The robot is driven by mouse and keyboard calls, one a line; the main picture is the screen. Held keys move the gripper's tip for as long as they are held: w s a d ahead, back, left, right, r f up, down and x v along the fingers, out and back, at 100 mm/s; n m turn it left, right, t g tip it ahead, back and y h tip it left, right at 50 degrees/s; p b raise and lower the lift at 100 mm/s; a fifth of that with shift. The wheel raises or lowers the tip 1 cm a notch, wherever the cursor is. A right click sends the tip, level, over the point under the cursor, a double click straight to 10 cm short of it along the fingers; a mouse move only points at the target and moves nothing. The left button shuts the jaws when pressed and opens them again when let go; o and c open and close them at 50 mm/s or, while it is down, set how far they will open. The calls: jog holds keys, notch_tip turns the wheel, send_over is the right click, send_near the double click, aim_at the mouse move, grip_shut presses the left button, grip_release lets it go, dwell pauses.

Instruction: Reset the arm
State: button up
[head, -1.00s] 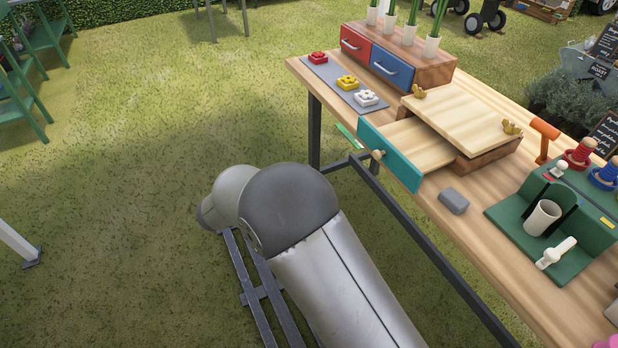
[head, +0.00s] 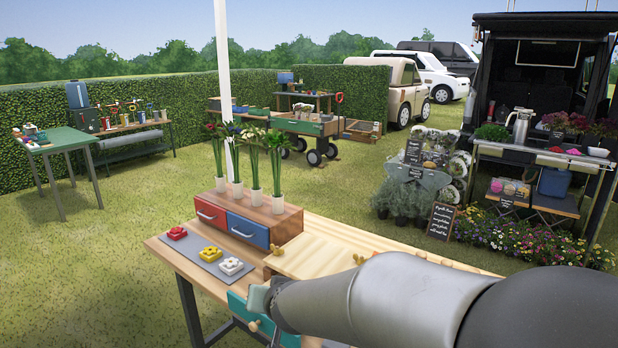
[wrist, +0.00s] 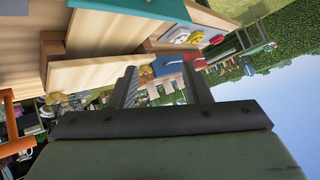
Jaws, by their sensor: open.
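My gripper (wrist: 162,88) shows in the wrist view with its two fingers apart and nothing between them. Beyond the fingers, the wrist view shows the table's wooden box and teal drawer front (wrist: 140,10), seen at a tilted angle. In the head view my arm reaches in from the lower right over the table (head: 325,230). It covers much of the tabletop, and my gripper's fingers cannot be made out there. The teal drawer front (head: 290,341) shows partly below the arm.
A chest with a red drawer (head: 211,214) and a blue drawer (head: 247,230) carries several potted flowers. Red, yellow and white flower pieces lie on a grey mat (head: 203,249). A white pole (head: 223,80) stands behind. Open grass (head: 90,270) lies to the left.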

jog(key=s+d+f+g+h+p, duration=0.1)
jog(key=s+d+g, duration=0.3)
jog(key=s+d, duration=0.7)
jog(key=s+d+g+h+p, duration=0.2)
jog(key=s+d+g, duration=0.3)
jog(key=s+d, duration=0.6)
jog(key=s+h, duration=0.1)
jog(key=s, duration=0.3)
jog(key=shift+f, duration=0.35)
